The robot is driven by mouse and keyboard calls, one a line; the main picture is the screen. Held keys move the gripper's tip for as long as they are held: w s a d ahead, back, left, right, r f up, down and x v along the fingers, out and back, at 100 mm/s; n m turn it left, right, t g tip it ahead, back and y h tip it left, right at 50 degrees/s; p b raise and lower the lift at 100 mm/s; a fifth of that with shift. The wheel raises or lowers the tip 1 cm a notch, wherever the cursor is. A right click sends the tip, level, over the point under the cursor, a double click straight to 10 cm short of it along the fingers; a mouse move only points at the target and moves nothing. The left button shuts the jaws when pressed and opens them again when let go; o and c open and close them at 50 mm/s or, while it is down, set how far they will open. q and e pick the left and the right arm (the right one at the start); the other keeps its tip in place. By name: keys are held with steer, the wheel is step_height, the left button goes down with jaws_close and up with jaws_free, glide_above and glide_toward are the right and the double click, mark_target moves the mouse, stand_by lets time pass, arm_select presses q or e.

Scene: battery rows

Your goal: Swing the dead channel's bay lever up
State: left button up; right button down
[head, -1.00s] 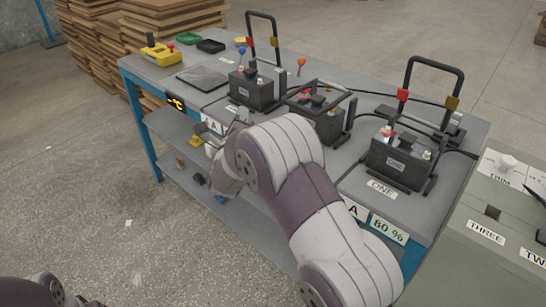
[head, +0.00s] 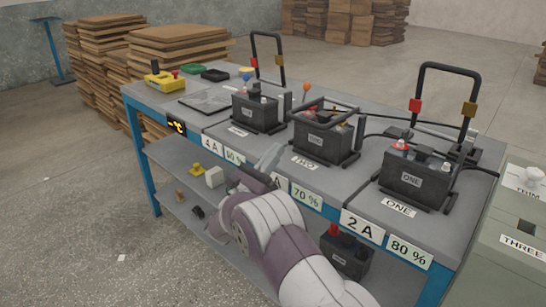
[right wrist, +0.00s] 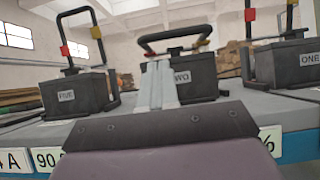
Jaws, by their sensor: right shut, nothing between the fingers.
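Three black batteries stand on the bench: ONE (head: 415,178), TWO (head: 318,142) and, at the left, FIVE (head: 256,111). Their labels also show in the right wrist view. The bay levers are black U-shaped bars. The lever at ONE (head: 449,68) and the lever at FIVE (head: 267,34) stand up. The lever at TWO (head: 324,101) lies low across its battery, and in the right wrist view its bar (right wrist: 176,34) crosses in front above the fingers. My right gripper (head: 270,157) is shut and empty, in front of the bench edge below TWO. My left gripper is out of view.
Plates along the front edge read 2 A (head: 361,226), 80 % (head: 409,251) and 70 % (head: 307,196). A spare battery (head: 345,255) sits on the lower shelf. A grey-green cabinet (head: 505,270) stands at the right. A yellow control box (head: 165,83) is at the bench's far left.

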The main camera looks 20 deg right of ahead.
steer(key=x, duration=0.6)
steer(key=shift+d+r, duration=0.1)
steer(key=shift+d, duration=0.05)
steer(key=shift+r, duration=0.15)
step_height(320, 180, up, 13)
steer(key=d+g+y+p, duration=0.2)
steer(key=y+p, duration=0.5)
steer(key=p, duration=0.1)
steer(key=w+d+r+g+y+p, duration=0.2)
steer(key=w+d+r+y+p, duration=0.3)
steer(key=p, duration=1.9)
steer(key=shift+d+r+g, duration=0.4)
steer(key=shift+d+r, duration=1.15)
steer(key=shift+d, duration=0.85)
